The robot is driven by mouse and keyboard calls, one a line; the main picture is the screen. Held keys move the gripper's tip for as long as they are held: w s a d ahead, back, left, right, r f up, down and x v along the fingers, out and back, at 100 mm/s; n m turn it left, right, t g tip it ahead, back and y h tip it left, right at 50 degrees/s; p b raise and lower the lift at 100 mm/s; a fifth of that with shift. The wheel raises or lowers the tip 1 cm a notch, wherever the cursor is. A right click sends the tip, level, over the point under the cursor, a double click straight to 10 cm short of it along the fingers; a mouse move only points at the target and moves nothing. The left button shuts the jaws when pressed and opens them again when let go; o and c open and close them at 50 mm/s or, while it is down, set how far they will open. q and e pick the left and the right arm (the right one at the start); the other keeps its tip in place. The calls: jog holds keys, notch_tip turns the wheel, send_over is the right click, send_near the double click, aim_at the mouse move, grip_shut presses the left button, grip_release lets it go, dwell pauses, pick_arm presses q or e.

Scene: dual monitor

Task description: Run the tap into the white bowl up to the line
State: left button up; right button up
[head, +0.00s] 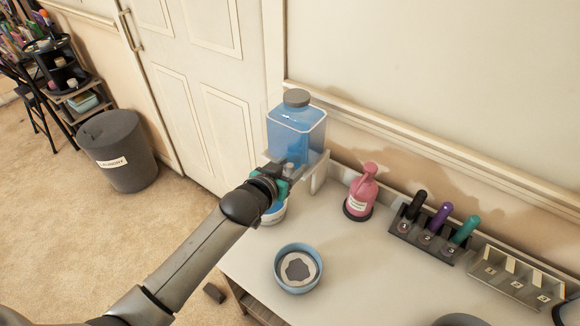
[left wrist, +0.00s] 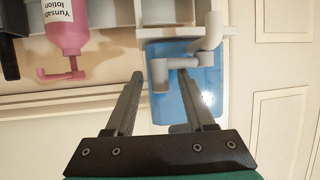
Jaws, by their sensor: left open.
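A blue water tank (head: 297,130) with a grey cap stands on a pale raised stand at the back left of the counter. In the left wrist view its grey tap (left wrist: 185,65) shows in front of the blue tank (left wrist: 205,95). My left gripper (head: 284,174) is at the tap, fingers open; in the left wrist view the gripper (left wrist: 161,76) has the tap's end near and between its fingertips, contact unclear. A white-and-blue bowl (head: 275,213) sits below, partly hidden by my arm; its line and water level cannot be made out. My right gripper is not in view.
A blue-rimmed bowl (head: 298,290) with a pale inside and grey patch stands in front. A laundry bin (head: 118,150) stands on the floor.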

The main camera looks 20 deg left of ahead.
pick_arm(q)
grip_shut()
dwell(0.3)
dwell(0.3)
